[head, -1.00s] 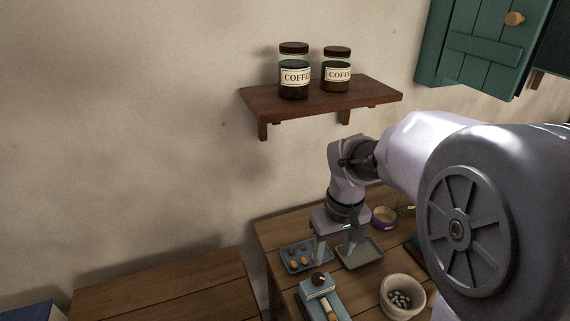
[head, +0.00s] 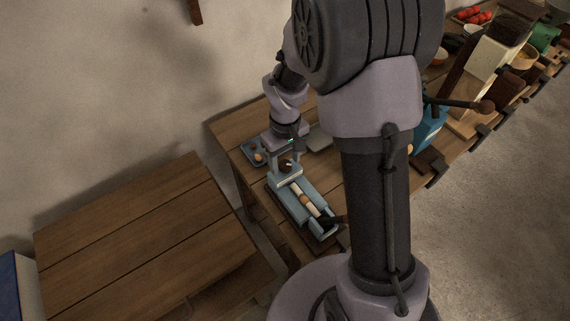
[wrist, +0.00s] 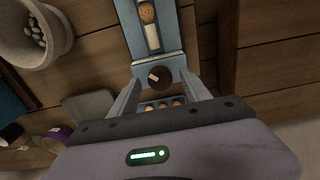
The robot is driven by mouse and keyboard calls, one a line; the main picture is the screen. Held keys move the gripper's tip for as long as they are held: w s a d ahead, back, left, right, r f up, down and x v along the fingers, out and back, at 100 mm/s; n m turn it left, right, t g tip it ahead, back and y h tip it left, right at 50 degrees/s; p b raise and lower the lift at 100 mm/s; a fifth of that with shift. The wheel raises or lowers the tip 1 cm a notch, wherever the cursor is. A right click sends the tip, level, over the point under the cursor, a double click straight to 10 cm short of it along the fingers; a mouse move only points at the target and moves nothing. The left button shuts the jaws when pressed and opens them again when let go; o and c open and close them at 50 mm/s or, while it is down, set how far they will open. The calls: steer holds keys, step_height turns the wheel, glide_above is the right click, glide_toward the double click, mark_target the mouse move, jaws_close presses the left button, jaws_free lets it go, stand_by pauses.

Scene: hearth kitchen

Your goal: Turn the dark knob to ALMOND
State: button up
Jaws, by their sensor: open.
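The dark knob (head: 285,165) sits on the end block of a pale blue device (head: 290,186). In the wrist view the knob (wrist: 160,77) is round, with a short pale mark on its face; I cannot read any lettering around it. The device's long body (wrist: 170,32) runs away from the knob, with cream and orange-brown pieces along its middle. My gripper (head: 285,162) points down over the knob. In the wrist view its open fingers (wrist: 161,88) stand on both sides of the knob, with gaps visible; contact is not clear.
A blue tray of nuts (head: 248,148) and a grey tray (head: 320,139) lie behind the knob. A white bowl of nuts (wrist: 62,42) and a purple tin (wrist: 50,143) show in the wrist view. A bare wooden table (head: 140,230) stands at left.

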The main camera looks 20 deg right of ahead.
steer(key=shift+f, duration=0.25)
steer(key=shift+c, duration=0.5)
jaws_close()
